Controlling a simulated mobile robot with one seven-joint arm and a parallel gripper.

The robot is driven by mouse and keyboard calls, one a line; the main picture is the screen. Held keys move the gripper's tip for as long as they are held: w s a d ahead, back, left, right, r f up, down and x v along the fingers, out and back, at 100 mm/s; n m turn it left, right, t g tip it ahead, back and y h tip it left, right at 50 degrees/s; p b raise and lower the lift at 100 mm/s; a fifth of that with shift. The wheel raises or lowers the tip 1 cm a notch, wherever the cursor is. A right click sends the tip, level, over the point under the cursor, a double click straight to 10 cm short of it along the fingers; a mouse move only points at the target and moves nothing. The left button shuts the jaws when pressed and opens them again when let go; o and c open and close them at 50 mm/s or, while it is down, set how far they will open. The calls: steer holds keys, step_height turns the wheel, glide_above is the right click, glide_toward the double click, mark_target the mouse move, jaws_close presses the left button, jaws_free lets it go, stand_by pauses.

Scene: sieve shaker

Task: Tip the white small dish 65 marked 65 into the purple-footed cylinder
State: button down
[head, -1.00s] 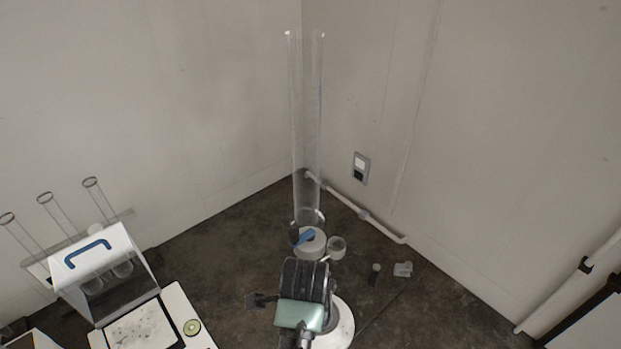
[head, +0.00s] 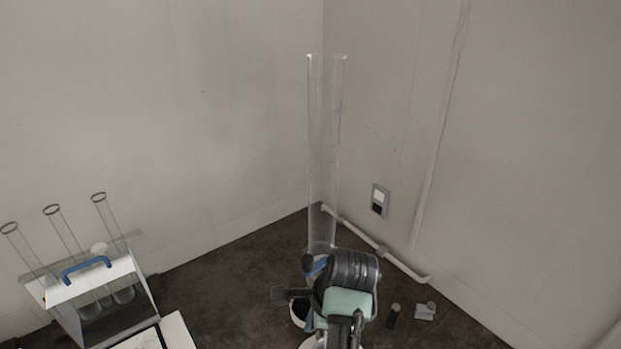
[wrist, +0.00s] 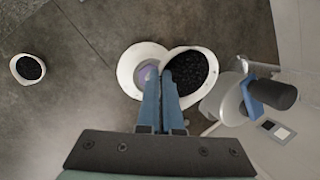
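The white small dish (wrist: 212,96), full of dark grains, is at my gripper (wrist: 165,78) in the wrist view. The blue fingers are close together with the dish's near-left rim at their tips. The dish shows at the left of my gripper in the head view (head: 298,318). The purple-footed cylinder (wrist: 128,72) is seen from above in the wrist view as a white ring with purple inside. The dish overlaps the right part of its mouth in the picture. The grains are in the dish; its mark is not readable.
Another white dish with dark grains (wrist: 17,60) stands apart at the left in the wrist view. A tall clear column (head: 323,150) with a blue clamp (wrist: 245,98) stands close by. A rack with glass tubes (head: 100,290) is at the left in the head view.

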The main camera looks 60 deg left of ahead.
steer(key=g+y+b, duration=0.1)
steer(key=g+b, duration=0.1)
steer(key=b, duration=0.2)
steer(key=w+g+y+b, duration=0.1)
steer(key=g+b, duration=0.1)
steer(key=b, duration=0.1)
steer(key=w+d+m+g+y+b, duration=0.1)
steer(key=g+b, duration=0.1)
steer(key=b, duration=0.2)
steer(key=shift+y+b, duration=0.3)
steer(key=shift+y, duration=0.1)
steer(key=shift+w+d+f+m+g+y+b, duration=0.2)
steer(key=shift+w+d+m+g+y+b, duration=0.4)
steer(key=shift+g+y+b, duration=1.15)
steer(key=shift+w+d+f+m+g+y+b, duration=0.25)
steer(key=shift+w+g+y+b, duration=0.65)
steer(key=shift+b, duration=1.65)
steer(key=shift+w+d+f+m+g+y+b, duration=0.2)
steer(key=shift+w+d+m+g+y+b, duration=0.25)
steer(key=shift+g+y+b, duration=1)
steer(key=shift+w+a+r+h+b, duration=0.1)
steer(key=shift+h+b, duration=0.3)
steer(key=shift+b, duration=0.35)
steer(key=shift+r, duration=0.1)
